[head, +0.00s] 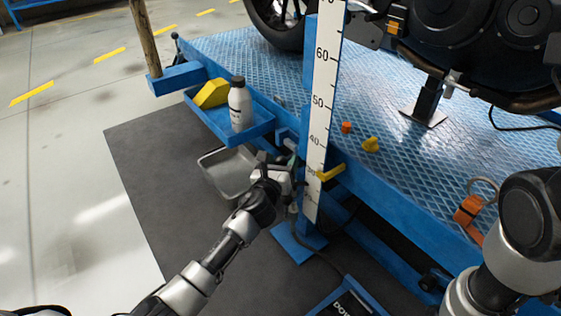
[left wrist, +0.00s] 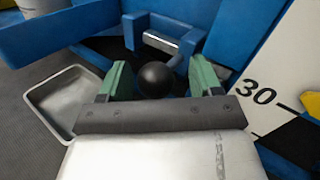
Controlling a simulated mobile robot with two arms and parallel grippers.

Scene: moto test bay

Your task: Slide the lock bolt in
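In the left wrist view, a round black knob (left wrist: 155,79) shows between the green fingertips of my left gripper (left wrist: 160,80). A small gap shows on each side of the knob, so the fingers look open around it and not closed on it. Beyond the knob, a short silver bar (left wrist: 160,41) sits in a blue bracket (left wrist: 185,62); whether the knob joins this bar is hidden. In the head view, my left gripper (head: 287,172) is at the lift's edge beside the scale post, and hides the knob. My right arm shows at lower right, its gripper out of view.
The white scale post (head: 322,95) with a yellow pointer (head: 331,173) stands right of my left gripper. A blue tray (head: 262,127) with a bottle (head: 239,105) and a yellow block (head: 211,93) juts out behind it. A metal pan (head: 222,178) lies below left.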

